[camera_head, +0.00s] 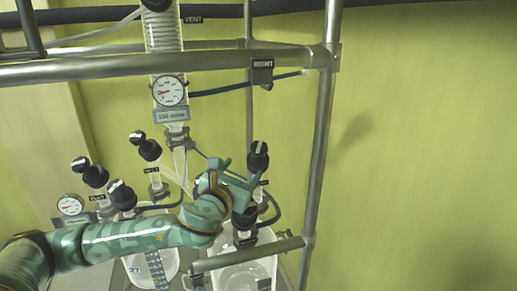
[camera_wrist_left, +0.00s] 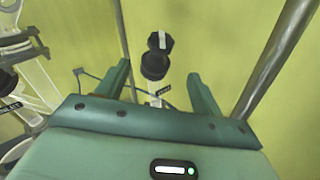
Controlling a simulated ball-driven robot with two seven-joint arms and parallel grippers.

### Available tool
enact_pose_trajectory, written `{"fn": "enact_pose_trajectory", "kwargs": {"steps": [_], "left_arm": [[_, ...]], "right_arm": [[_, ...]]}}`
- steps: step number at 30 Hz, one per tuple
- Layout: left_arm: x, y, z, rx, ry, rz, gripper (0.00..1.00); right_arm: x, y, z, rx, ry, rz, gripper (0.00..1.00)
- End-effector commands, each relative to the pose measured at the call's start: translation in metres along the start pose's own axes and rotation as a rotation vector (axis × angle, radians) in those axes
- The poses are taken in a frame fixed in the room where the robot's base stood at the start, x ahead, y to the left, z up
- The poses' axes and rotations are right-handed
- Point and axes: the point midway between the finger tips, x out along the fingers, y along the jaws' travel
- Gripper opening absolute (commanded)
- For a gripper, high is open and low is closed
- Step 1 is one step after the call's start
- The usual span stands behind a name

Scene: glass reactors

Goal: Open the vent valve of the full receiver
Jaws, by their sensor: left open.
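Two glass receivers stand low on the rack: the left one (camera_head: 165,262) bears a dark scale strip, and the right one (camera_head: 262,270) is clear. I cannot tell which is full. A black valve knob with a white mark (camera_head: 258,157) stands above the right receiver on a thin stem; its small tag is unreadable. My left gripper (camera_head: 243,172) is open beside this knob, at its left in the head view. In the left wrist view a black knob (camera_wrist_left: 157,55) shows beyond and between the open, empty fingers (camera_wrist_left: 158,74). My right gripper is out of view.
Several other black knobs stand nearby, such as one at left (camera_head: 148,147) and one above the right receiver (camera_head: 245,220). A gauge (camera_head: 168,90) hangs at the column. Right of the frame is bare wall.

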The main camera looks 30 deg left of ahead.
Motion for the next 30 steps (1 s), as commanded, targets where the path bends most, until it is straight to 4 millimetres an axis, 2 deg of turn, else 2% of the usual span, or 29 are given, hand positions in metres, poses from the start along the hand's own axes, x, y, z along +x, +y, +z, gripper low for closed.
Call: {"fn": "enact_pose_trajectory", "kwargs": {"steps": [3, 9, 15, 21, 28, 29, 30], "left_arm": [[0.032, 0.001, 0.004, -0.005, -0.001, 0.004, 0.67], [0.082, 0.001, 0.003, -0.004, 0.000, 0.003, 0.67], [0.116, 0.000, 0.001, -0.005, 0.001, 0.001, 0.67], [0.128, 0.000, 0.000, -0.003, 0.001, 0.000, 0.67], [0.129, 0.000, 0.000, -0.004, 0.001, 0.000, 0.67], [0.128, 0.000, 0.000, -0.004, 0.001, 0.000, 0.61], [0.128, 0.000, 0.000, -0.004, 0.001, 0.000, 0.50]], "right_arm": [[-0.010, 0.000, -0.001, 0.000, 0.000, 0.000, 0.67], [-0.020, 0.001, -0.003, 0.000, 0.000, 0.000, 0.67], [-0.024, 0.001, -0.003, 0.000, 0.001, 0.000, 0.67], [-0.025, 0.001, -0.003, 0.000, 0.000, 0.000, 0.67], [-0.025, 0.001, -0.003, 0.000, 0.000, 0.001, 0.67], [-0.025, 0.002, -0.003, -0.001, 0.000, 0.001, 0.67], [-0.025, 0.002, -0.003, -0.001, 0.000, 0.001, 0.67]]}}
